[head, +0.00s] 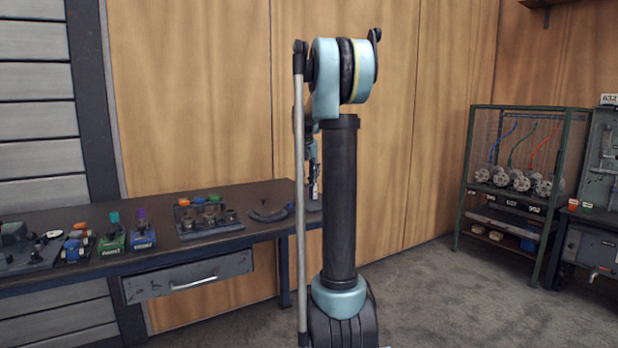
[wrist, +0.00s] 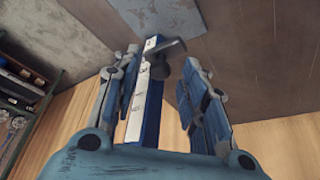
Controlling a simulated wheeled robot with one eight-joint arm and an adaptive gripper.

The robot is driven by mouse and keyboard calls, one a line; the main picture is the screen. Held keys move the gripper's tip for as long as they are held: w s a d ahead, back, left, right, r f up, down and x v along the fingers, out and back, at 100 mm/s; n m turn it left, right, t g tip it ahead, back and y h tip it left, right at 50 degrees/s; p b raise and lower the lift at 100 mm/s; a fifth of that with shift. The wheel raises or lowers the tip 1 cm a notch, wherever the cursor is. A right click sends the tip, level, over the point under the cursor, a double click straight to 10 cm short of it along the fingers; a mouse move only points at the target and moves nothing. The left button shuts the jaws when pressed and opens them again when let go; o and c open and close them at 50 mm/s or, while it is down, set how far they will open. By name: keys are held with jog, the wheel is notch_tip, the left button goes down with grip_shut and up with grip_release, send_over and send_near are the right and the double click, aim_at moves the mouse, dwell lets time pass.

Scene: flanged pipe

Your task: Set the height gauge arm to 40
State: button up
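The height gauge (wrist: 136,112) shows in the wrist view as an upright with a white scale strip and a blue edge. A dark arm (wrist: 168,49) sticks out to the right from it near its far end, with a dark rounded part below. The scale numbers are too small to read. My gripper (wrist: 161,62) is open, with one finger on each side of the gauge's dark parts; a gap shows at the right finger, and contact at the left finger cannot be told. In the head view my gripper (head: 314,184) is small above the bench's right end, and my arm hides most of the gauge.
The workbench (head: 250,197) runs along the wooden wall and holds colored fixtures (head: 113,238), a rack of round parts (head: 206,215) and a dark curved piece (head: 268,212). A green-framed mesh cabinet (head: 520,150) stands at the right. Open floor (head: 450,300) lies in front of it.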

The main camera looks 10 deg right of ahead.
jog(key=shift+c, duration=0.5)
grip_shut()
jog(key=shift+f, duration=1.3)
jog(key=shift+o, duration=0.5)
grip_release()
jog(key=v, duration=1.2)
